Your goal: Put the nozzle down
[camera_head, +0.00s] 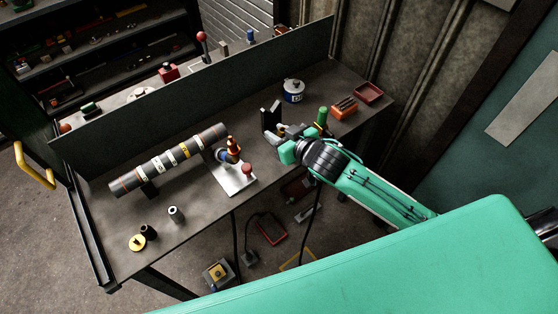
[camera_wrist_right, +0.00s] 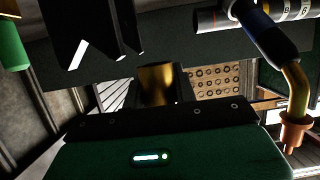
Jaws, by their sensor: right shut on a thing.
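My right gripper (camera_head: 283,133) is over the right part of the bench, close to a black two-pronged stand (camera_head: 267,117). In the right wrist view it is shut on a brass cylinder, taken to be the nozzle (camera_wrist_right: 157,84), whose ends are partly covered by the dark jaws. The stand's black prongs (camera_wrist_right: 80,32) show beyond the jaws; whether the nozzle touches anything cannot be told. A blue torch with a brass neck (camera_wrist_right: 293,78) shows at the right. My left gripper is not in view.
A striped shaft (camera_head: 170,159) lies left, beside a metal plate (camera_head: 238,182). The front middle of the bench (camera_head: 205,235) is clear.

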